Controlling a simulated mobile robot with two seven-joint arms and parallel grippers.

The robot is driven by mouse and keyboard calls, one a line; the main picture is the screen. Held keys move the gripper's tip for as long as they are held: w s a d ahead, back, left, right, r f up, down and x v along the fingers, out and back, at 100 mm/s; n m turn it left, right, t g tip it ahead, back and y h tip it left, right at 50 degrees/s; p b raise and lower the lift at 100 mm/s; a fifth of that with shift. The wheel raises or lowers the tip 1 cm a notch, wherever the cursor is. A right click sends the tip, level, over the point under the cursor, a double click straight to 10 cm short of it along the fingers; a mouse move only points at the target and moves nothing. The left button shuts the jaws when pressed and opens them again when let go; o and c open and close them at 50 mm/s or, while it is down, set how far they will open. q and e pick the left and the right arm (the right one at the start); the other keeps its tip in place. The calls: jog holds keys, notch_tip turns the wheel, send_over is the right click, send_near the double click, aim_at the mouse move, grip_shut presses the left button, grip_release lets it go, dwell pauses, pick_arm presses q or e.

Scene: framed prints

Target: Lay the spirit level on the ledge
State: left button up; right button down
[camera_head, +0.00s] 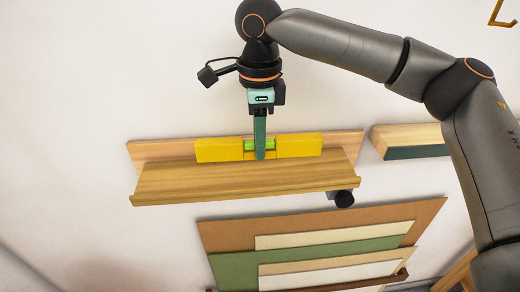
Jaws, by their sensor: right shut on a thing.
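The yellow spirit level (295,145) with a green vial at its middle is at the wooden ledge (200,181), along the ledge's back. It lies level, roughly parallel to the ledge's length. My right gripper (260,152) comes down from above and is shut on the level at the vial. The fingers hide part of the vial. Whether the level's underside touches the ledge cannot be told from this angle. My left gripper is not in view.
Several flat boards (225,236) lean below. A dark round knob (344,198) is under the ledge's right end. The ledge's front strip is bare.

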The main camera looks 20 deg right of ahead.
jog(key=shift+w+d+f, duration=0.15)
jog(key=shift+w+f, duration=0.1)
jog(key=shift+f, duration=0.05)
jog(key=shift+w+f+p, duration=0.15)
jog(key=shift+f+p, duration=0.2)
jog(key=shift+f, duration=1.4)
jog(key=shift+d, duration=0.1)
jog(key=shift+f, duration=0.2)
jog(key=c, duration=0.7)
grip_release()
jog(key=shift+o, duration=0.2)
notch_tip(320, 180, up, 12)
jog(key=shift+r+b, duration=0.25)
jog(key=shift+b, duration=0.05)
